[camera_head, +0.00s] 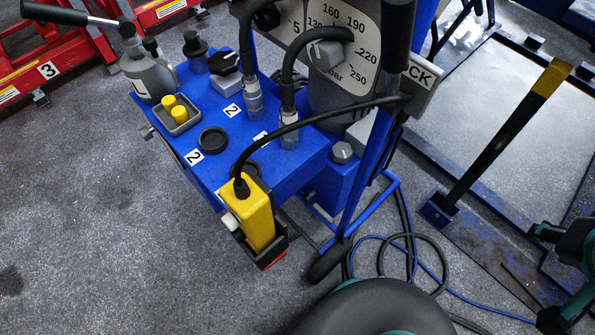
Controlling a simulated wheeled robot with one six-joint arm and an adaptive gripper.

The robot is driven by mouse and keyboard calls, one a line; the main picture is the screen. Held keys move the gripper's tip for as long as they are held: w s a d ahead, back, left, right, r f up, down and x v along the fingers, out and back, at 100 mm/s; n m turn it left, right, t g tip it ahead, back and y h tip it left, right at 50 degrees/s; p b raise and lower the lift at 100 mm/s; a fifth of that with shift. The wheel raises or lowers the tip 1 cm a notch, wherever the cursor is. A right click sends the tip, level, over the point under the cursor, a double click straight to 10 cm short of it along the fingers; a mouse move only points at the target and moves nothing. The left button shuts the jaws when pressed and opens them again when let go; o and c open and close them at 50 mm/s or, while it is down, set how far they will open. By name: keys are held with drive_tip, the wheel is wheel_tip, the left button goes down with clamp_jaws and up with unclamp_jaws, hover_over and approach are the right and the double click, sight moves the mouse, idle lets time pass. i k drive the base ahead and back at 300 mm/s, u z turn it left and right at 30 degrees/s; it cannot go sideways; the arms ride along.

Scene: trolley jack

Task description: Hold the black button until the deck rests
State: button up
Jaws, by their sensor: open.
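A yellow hand control (254,217) hangs in a black holder on the front of a blue trolley (300,160), with a black cable from its top. A white knob shows on its left side and red at its bottom. I cannot make out a black button on it; its other faces are hidden. A round black cap (212,140) sits on the trolley top. A grey, blue-edged deck (480,110) lies at the right, low over the floor. My gripper (546,275) is at the right edge, partly cut off, open and empty, well apart from the hand control.
A pressure gauge (350,50) and hoses rise from the trolley. Two yellow caps (174,108) stand in a grey tray. A black post with a yellow top (500,130) slants up beside the deck. Cables (415,260) loop on the floor.

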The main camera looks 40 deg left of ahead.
sight(238, 236)
drive_tip(key=u, duration=0.05)
drive_tip(key=k, duration=0.5)
drive_tip(key=z, duration=0.4)
drive_tip(key=i, duration=0.25)
drive_tip(key=u, duration=2.7)
